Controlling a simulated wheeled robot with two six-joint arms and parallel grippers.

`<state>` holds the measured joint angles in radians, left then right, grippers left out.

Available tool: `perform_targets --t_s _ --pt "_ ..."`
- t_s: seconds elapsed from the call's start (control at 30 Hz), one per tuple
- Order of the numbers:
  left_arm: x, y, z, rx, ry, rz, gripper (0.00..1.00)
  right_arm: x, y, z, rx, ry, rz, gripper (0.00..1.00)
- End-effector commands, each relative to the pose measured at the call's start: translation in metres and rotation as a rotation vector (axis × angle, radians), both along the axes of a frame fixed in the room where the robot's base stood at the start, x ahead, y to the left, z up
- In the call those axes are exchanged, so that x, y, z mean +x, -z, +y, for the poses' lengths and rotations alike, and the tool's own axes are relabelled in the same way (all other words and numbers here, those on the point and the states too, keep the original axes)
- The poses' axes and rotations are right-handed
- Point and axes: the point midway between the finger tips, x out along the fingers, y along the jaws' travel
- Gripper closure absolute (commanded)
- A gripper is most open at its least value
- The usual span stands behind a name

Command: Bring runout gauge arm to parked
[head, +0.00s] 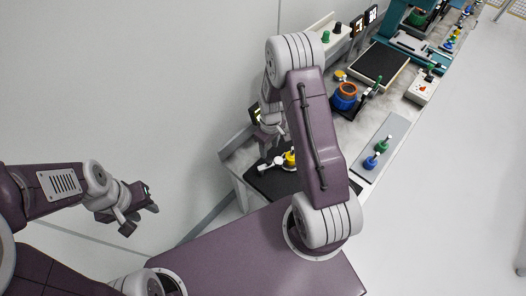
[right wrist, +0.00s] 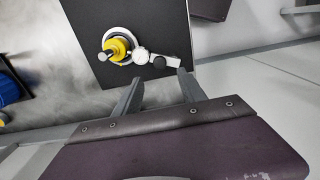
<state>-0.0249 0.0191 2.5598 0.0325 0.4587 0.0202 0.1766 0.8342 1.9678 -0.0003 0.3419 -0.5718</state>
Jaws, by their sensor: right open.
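The runout gauge arm (right wrist: 160,60) is a short grey link with a round white hub and a black knob, beside a yellow part with a metal stud (right wrist: 117,48) on a black plate (right wrist: 165,20). In the head view the gauge arm (head: 265,168) lies left of the yellow part, partly hidden by my right arm. My right gripper (right wrist: 160,88) is open and empty, its fingertips near the knob's side of the plate, apart from the arm as far as I can tell. My left gripper (head: 141,217) is open and empty, off to the left, away from the bench.
On the bench behind stand a blue and orange ring-shaped housing (head: 345,95), a black pad (head: 378,62) and a grey plate (head: 381,150) with blue and green knobs. A white control box (head: 423,88) stands further right. Floor is free right of the bench.

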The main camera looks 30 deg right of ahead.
Motion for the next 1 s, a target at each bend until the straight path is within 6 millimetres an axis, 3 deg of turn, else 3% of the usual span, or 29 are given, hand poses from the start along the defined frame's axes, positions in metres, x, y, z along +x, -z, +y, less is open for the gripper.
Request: perform_targets --t_s 0.23,0.5,0.67,1.0 --pt "0.000 -0.006 0.000 0.000 0.000 0.000 0.64 -0.001 0.008 -0.001 0.000 0.003 0.002 0.52" --pt "0.000 -0.026 0.000 0.000 0.000 0.000 0.64 -0.001 0.060 0.000 0.001 0.003 0.003 0.52" --pt "0.000 -0.032 0.000 0.000 0.000 0.000 0.64 0.000 0.082 -0.001 0.000 0.003 -0.001 0.52" --pt "0.000 -0.032 0.000 0.000 0.000 0.000 0.64 0.000 0.090 -0.001 0.000 0.003 -0.002 0.52"
